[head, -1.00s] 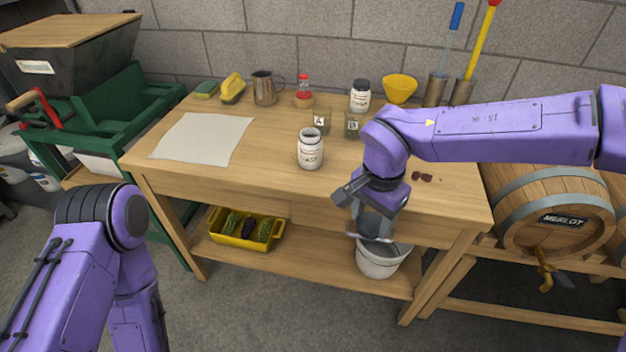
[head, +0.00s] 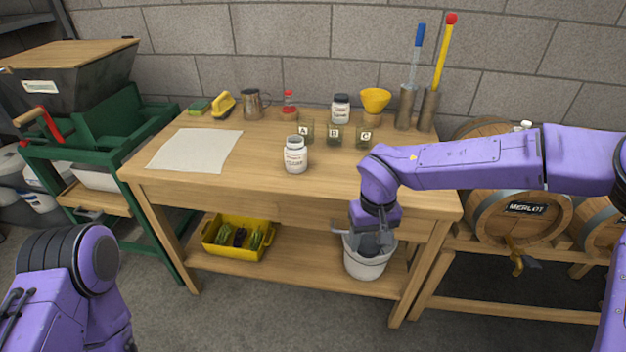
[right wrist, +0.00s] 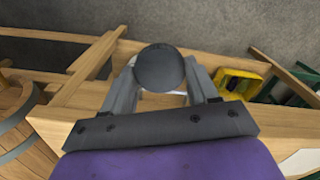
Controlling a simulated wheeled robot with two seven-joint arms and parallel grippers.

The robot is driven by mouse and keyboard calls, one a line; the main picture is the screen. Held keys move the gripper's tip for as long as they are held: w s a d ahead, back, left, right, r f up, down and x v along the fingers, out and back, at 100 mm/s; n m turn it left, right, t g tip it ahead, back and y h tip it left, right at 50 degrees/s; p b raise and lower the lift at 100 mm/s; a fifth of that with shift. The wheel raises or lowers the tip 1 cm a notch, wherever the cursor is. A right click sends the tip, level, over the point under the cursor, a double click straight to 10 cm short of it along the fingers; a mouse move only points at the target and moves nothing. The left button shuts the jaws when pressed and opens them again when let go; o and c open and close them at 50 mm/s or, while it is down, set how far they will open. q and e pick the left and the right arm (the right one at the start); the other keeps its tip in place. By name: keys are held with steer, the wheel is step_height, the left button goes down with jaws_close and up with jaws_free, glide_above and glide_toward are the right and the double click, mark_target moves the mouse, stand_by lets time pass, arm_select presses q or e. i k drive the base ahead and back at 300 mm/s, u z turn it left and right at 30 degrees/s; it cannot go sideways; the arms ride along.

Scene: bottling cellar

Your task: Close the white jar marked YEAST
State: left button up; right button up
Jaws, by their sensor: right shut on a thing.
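A white jar (head: 295,157) with a printed label stands upright near the front middle of the table. Its lettering is too small to read now. Its top appears uncovered, with a dark mouth. My right gripper (head: 370,244) is in front of the table's front edge, below the tabletop and to the right of the jar. It is shut on a dark round lid (right wrist: 160,68), which shows between the fingers in the right wrist view. My left gripper is out of view; only part of that arm shows.
A dark-lidded white jar (head: 340,109), a yellow funnel (head: 375,100) and glasses marked A, B and C (head: 334,137) stand behind. A white sheet (head: 195,149) lies left. A bucket (head: 366,270) and yellow crate (head: 225,251) are on the lower shelf.

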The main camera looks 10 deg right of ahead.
mark_target(295, 150)
steer(key=u, duration=1.7)
steer(key=i, duration=1.45)
steer(key=z, duration=2.9)
